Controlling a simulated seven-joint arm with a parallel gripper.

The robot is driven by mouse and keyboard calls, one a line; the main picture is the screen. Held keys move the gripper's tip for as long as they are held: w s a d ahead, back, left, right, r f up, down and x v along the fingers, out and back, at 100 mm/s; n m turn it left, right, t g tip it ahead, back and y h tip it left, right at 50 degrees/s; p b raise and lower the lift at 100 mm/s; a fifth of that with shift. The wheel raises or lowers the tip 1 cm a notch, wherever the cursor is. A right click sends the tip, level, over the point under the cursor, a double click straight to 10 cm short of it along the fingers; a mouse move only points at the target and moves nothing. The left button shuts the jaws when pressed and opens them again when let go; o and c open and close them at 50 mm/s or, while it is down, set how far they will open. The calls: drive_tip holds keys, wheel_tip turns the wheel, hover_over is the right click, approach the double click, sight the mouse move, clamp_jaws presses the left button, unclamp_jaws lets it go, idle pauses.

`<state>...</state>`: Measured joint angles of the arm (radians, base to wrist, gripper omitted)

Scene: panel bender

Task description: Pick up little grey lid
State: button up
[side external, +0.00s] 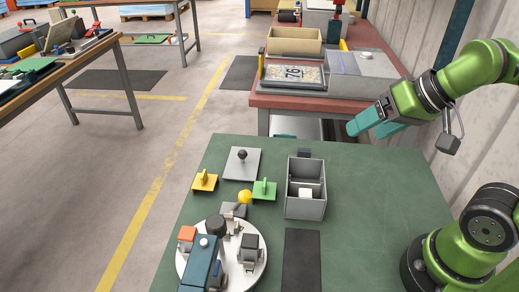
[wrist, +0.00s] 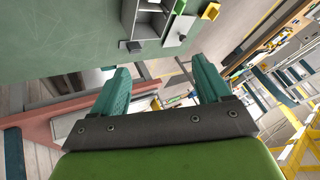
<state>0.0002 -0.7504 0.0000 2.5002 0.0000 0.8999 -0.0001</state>
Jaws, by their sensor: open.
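A flat grey lid (side external: 247,171) with a black ball knob lies on the green table, left of a grey compartment box (side external: 304,209). The lid also shows near the top of the wrist view (wrist: 174,39). My gripper (side external: 366,126) is open and empty, its teal fingers raised beyond the table's far right part, well to the right of the lid. The open fingers also show in the wrist view (wrist: 160,66), with a wide gap between them. The box holds a white block (side external: 305,193) in its near compartment.
A round turntable (side external: 256,271) with several fixtures stands nearer. A dark block (side external: 304,153) sits behind the box. The table's right side is clear.

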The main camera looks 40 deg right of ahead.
drive_tip(key=c, duration=0.3)
idle(0.4)
drive_tip(key=n+g, duration=0.1)
drive_tip(key=g, duration=0.1)
approach(244, 151)
drive_tip(key=shift+h, duration=0.4)
drive_tip(key=f, duration=0.1)
drive_tip(key=w+a+f, duration=0.1)
drive_tip(key=w+f, duration=0.1)
drive_tip(key=shift+w+a+f, duration=0.1)
drive_tip(key=shift+a+f, duration=0.2)
drive_tip(key=shift+f, duration=0.1)
drive_tip(key=shift+d+x, duration=0.15)
drive_tip(key=shift+x, duration=1.15)
drive_tip(key=shift+d+x, duration=0.1)
drive_tip(key=shift+x, duration=1.2)
